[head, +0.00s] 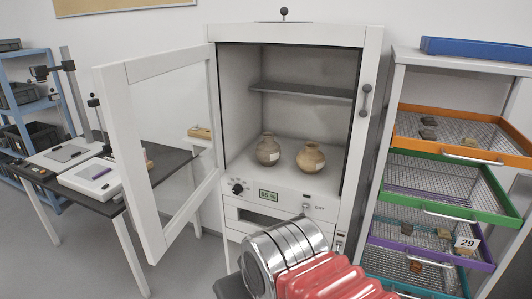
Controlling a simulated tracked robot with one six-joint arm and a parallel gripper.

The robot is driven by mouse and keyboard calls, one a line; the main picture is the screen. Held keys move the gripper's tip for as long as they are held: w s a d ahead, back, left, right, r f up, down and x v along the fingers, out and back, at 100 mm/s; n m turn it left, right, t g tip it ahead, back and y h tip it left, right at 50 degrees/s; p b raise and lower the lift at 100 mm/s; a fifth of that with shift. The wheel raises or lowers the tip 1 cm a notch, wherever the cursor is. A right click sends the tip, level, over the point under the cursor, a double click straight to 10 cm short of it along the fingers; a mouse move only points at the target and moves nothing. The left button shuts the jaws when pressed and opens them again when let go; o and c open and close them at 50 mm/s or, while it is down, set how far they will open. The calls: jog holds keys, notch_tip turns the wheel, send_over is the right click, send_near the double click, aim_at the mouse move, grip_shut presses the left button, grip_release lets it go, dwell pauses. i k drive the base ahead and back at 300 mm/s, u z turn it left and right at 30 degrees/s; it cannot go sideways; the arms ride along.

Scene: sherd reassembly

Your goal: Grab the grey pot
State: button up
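Two round pots with short necks stand upright, side by side and slightly apart, on the floor of an open white cabinet (287,36). The left pot (268,150) is a duller grey-brown with a small pale label low on its front. The right pot (310,157) is a warmer tan, also with a pale label. Neither is plainly grey; the left one is the greyer. My arm, silver and red, shows at the bottom centre in front of the cabinet. My gripper's fingers cannot be seen.
The cabinet's glazed door (158,160) stands swung open to the left. A dark shelf (303,91) crosses the cabinet above the pots. A rack at right holds coloured mesh drawers, including an orange one (455,113), with sherds. A dark table (175,165) stands behind the door.

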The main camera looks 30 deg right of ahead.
aim_at(268, 152)
jog(key=u, duration=0.05)
jog(key=i, duration=0.95)
jog(key=z, duration=0.1)
